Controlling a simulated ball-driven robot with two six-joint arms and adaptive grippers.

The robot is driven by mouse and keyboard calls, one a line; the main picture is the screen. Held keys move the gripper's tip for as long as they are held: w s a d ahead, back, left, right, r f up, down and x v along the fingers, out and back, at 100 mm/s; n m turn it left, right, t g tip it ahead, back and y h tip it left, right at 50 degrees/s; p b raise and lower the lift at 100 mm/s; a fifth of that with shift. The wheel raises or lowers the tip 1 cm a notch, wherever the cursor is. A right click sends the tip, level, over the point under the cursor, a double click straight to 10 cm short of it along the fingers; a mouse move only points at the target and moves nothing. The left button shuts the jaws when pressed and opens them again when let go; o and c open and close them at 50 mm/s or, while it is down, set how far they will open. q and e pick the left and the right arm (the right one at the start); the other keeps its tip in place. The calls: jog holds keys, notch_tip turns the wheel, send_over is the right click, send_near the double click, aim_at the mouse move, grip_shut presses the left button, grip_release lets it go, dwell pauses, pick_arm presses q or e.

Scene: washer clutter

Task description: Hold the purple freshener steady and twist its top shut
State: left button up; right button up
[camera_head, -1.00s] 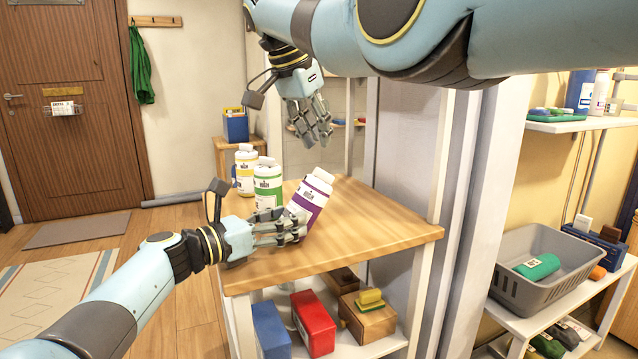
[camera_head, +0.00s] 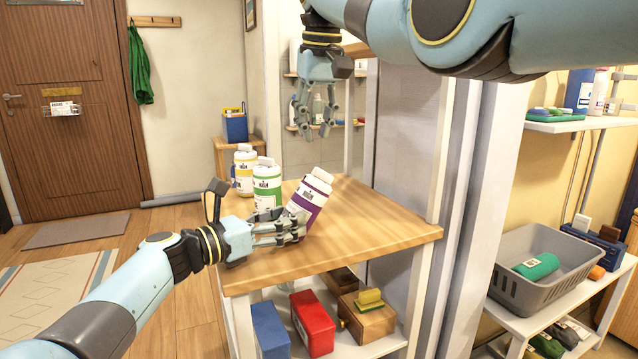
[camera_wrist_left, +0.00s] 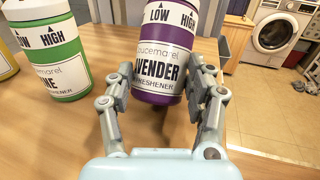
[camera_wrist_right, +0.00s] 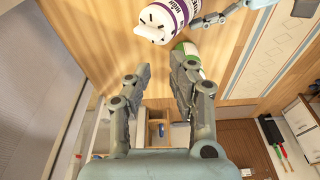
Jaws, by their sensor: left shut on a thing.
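In the left wrist view the fingers sit on both sides of the purple freshener (camera_wrist_left: 165,55), whose label reads lavender. My right gripper (camera_head: 318,132) is above and behind the table, fingers pointing down, open and empty. In the right wrist view the white top (camera_wrist_right: 153,24) shows beyond the open fingers (camera_wrist_right: 157,80), apart from them.
A green freshener (camera_head: 267,185) and a yellow freshener (camera_head: 245,170) stand to the left of the purple one. The wooden table (camera_head: 385,225) is clear to the right. A white post (camera_head: 432,150) rises at the table's right edge.

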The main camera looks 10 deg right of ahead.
aim_at(316, 173)
jog(key=shift+d+f, duration=0.1)
jog(key=shift+f, duration=0.25)
notch_tip(316, 173, down, 6)
jog(key=shift+f, duration=0.1)
jog(key=shift+s+f, duration=0.2)
jog(key=shift+f, duration=0.55)
jog(key=shift+o, duration=0.5)
jog(key=c, duration=0.3)
jog(key=shift+c, duration=0.2)
jog(key=shift+c, duration=0.2)
